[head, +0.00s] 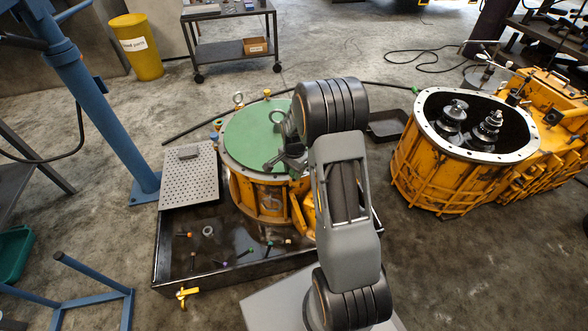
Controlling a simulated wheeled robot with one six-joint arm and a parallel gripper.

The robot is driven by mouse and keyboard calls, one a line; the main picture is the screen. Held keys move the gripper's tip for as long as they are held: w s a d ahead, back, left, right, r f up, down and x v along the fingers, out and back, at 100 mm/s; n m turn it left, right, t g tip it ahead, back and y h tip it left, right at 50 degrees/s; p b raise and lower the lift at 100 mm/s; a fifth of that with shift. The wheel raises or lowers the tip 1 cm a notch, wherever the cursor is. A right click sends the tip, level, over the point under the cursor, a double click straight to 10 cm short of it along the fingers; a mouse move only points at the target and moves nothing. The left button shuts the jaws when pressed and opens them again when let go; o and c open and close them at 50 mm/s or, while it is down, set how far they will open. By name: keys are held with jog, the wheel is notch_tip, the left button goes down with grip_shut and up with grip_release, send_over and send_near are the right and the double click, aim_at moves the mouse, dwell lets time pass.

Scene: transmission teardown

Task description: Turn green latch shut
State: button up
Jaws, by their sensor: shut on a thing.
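My gripper (284,162) points down at the lower right edge of the round green lid (252,140) on the yellow housing (262,198). It is shut on a small part at the rim, most likely the green latch. The fingers and arm hide that part almost wholly, so I cannot see how far it is turned. A blue fitting (218,124) and an orange one (267,93) show at other places on the rim. A lifting eye (238,98) stands at the lid's far edge.
The housing stands in a black tray (215,277) with several small coloured tools. A perforated plate (189,174) lies left of the housing. A blue post (95,100) rises at left. An open yellow gearbox housing (440,175) stands at right. A cart (228,50) is behind.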

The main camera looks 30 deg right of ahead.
jog(key=n+p, duration=0.2)
jog(key=n, duration=0.2)
jog(key=shift+r, duration=0.1)
jog(key=n+p, duration=0.1)
jog(key=n, duration=0.4)
jog(key=shift+p, duration=0.4)
jog(key=n+p, duration=0.1)
jog(key=n, duration=0.3)
jog(key=shift+n+p, duration=0.45)
jog(key=shift+n, duration=1.65)
jog(key=o, duration=0.9)
notch_tip(320, 180, up, 14)
jog(key=p, duration=0.3)
jog(key=shift+f+p, duration=0.2)
jog(key=shift+p, duration=0.2)
